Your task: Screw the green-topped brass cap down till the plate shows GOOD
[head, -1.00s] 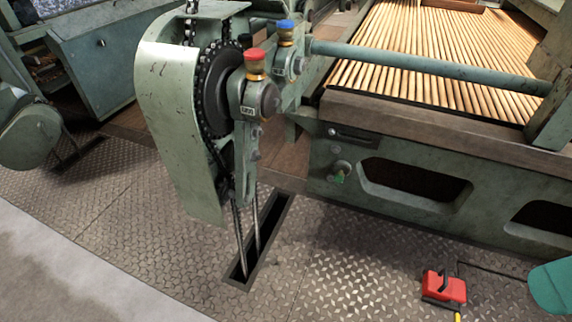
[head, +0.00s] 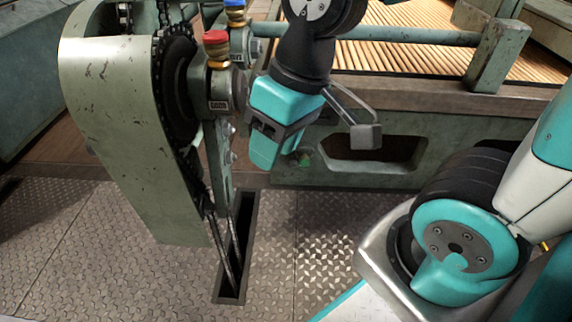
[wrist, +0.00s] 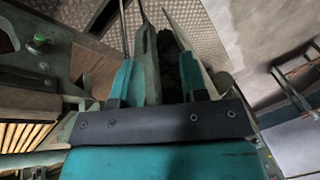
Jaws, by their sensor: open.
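The green-topped brass cap (head: 303,157) is low on the green side frame of the machine, small and partly hidden beside my gripper. Its green top also shows in the wrist view (wrist: 38,40), at the left edge, outside the jaws. The plate by it cannot be read. My gripper (head: 274,148) is open, teal and dark grey, pointing down in front of the frame, just left of the cap in the head view. I see nothing held between the fingers.
The chain guard (head: 115,110) is close left of my gripper. A floor slot (head: 232,265) lies below. Tread-plate floor is open.

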